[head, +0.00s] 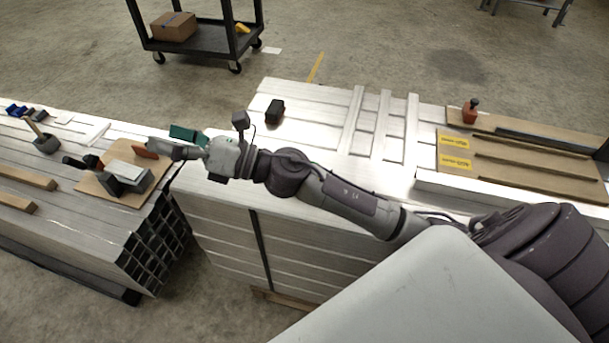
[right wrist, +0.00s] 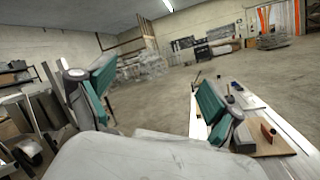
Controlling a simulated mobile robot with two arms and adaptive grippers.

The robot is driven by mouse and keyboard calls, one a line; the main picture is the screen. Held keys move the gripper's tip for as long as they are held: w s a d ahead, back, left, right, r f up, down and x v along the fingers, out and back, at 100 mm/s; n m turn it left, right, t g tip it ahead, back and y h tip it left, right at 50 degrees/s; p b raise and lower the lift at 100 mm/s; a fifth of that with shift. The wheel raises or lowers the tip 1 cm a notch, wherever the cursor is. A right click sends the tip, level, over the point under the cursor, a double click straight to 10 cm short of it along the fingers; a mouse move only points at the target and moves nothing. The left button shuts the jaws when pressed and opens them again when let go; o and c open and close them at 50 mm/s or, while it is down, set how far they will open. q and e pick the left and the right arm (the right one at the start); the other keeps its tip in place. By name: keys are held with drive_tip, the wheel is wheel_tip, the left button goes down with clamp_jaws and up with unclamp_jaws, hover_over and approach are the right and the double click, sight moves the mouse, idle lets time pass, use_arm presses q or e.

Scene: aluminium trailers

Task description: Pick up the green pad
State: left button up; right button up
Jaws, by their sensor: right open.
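My right gripper (head: 172,141) reaches left over the gap between the two trailer stacks, beside a wooden board. It is open, with nothing between its fingers. In the right wrist view, the fingers of this gripper (right wrist: 155,96) stand wide apart, each with a teal-green inner face. One teal face also shows in the head view. I cannot make out a green pad apart from these faces; the gripper may hide part of the board. On the board (head: 150,190) are a grey block with a pale top (head: 126,176) and a red-brown block (head: 145,150). My left gripper is not in view.
A black block (head: 275,110) lies on the middle aluminium deck (head: 300,130). A red-handled tool (head: 470,111) stands on the right-hand boards. A mallet (head: 43,138) and blue parts (head: 16,111) are at far left. A cart (head: 205,38) stands behind on open floor.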

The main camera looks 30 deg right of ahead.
wheel_tip(320, 180, down, 9)
drive_tip(key=d+n+g+h, duration=0.2)
drive_tip(key=n+g+h, duration=0.2)
drive_tip(key=n+g, duration=1.1)
drive_tip(key=d+f+n+h, duration=0.3)
drive_tip(key=d+n+h, duration=0.7)
drive_tip(key=d, duration=1.6)
drive_tip(key=f, duration=0.2)
drive_tip(key=f+m+h, duration=0.1)
drive_tip(key=f, duration=0.1)
drive_tip(key=f+m+p, duration=0.1)
drive_tip(key=f, duration=0.1)
drive_tip(key=shift+s+a+f+h, duration=0.3)
drive_tip(key=shift+a, duration=0.1)
drive_tip(key=shift+s+a+f+p, duration=0.1)
drive_tip(key=shift+f+p, duration=0.3)
drive_tip(key=shift+f, duration=1.2)
drive_tip(key=shift+a+f+p, duration=0.1)
drive_tip(key=shift+f+p, duration=0.25)
drive_tip(key=shift+f, duration=1.2)
drive_tip(key=shift+c, duration=0.4)
